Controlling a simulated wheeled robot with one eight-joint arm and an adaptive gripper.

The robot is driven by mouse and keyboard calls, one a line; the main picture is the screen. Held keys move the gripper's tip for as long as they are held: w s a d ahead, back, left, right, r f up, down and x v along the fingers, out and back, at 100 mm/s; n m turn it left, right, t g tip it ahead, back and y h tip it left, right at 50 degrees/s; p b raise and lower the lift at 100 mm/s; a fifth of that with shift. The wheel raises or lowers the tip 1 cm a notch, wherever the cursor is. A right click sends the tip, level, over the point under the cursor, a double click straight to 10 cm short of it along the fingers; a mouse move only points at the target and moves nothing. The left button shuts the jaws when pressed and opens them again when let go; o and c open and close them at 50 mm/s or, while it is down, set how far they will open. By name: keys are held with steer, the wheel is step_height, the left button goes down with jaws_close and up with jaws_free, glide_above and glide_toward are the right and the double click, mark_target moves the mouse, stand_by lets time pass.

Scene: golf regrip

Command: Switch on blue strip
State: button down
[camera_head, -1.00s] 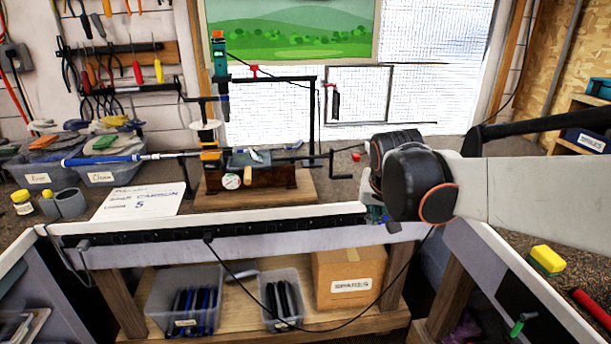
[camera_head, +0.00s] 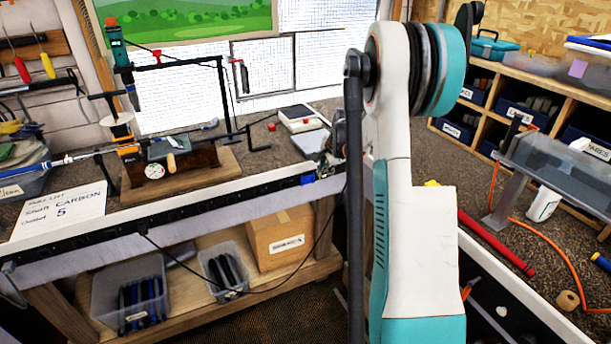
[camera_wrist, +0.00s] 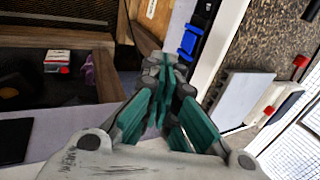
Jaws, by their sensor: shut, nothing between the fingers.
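A blue piece (camera_head: 307,179) sits at the right end of the black strip (camera_head: 190,207) along the workbench's front edge. In the wrist view the blue piece (camera_wrist: 189,41) shows larger, just beyond my fingertips, with a ridged part sticking out. Whether it is lit or pressed cannot be told. My gripper (camera_wrist: 166,76) has teal finger pads and is shut and empty, a short gap from the blue piece. In the head view my gripper (camera_head: 328,160) is partly hidden by my arm, just right of the blue piece.
A white-and-grey scale-like device (camera_head: 298,118) and a small red button (camera_head: 272,127) are on the benchtop. A shaft clamp fixture (camera_head: 170,160) stands further left. Below are a cardboard box (camera_head: 280,237) and bins. A side bench with a red tube (camera_head: 490,243) is at right.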

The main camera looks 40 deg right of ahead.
mark_target(314, 176)
steer(key=shift+d+f, duration=0.1)
steer(key=shift+f, duration=0.05)
steer(key=w+f+b, duration=0.1)
steer(key=w+f, duration=0.1)
steer(key=w+d+f+b, duration=0.1)
steer(key=w+f+b, duration=0.1)
steer(key=w+f, duration=0.1)
steer(key=w+d+f+b, duration=0.1)
steer(key=w+f, duration=0.2)
steer(key=shift+f, duration=0.15)
stand_by(0.5)
steer(key=shift+w, duration=0.1)
